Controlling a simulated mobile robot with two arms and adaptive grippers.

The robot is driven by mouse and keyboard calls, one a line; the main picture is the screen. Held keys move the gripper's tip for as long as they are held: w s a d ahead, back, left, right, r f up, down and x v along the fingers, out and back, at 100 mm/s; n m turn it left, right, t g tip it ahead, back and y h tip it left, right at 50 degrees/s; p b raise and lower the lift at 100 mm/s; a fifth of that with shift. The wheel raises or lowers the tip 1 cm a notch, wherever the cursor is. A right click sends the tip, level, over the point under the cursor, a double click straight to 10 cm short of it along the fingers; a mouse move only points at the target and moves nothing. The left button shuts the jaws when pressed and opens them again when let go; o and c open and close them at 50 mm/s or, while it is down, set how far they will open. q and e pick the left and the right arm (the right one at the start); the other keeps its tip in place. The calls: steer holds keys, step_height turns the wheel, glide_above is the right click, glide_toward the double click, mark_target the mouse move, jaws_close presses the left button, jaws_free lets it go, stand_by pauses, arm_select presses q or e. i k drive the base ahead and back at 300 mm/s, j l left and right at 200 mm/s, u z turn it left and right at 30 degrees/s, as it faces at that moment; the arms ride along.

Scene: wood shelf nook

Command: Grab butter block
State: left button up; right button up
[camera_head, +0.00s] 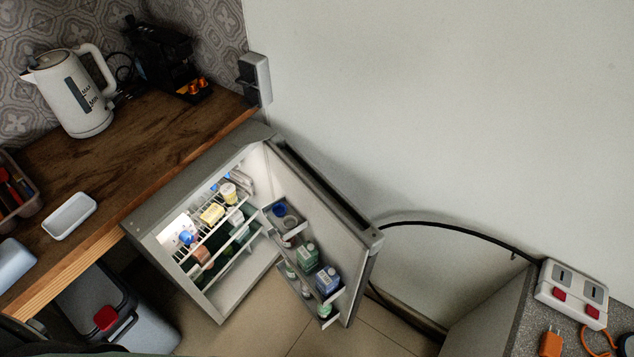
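A small yellow block that looks like the butter block (212,214) lies on the upper wire shelf inside the open small fridge (232,290). A pale yellow-and-white tub (228,191) stands just behind it. The fridge door (335,240) hangs open to the right, with bottles and cartons in its racks. Neither of my grippers shows in the head view.
The wooden counter (150,135) above and left of the fridge holds a white kettle (72,95), a black coffee machine (160,60) and a white dish (69,216). A grey bin (145,325) stands below. A black cable (450,226) runs to a socket box (571,292) at right.

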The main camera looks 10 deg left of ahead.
mark_target(215, 211)
steer(key=k+u, duration=0.1)
steer(key=u, duration=1.6)
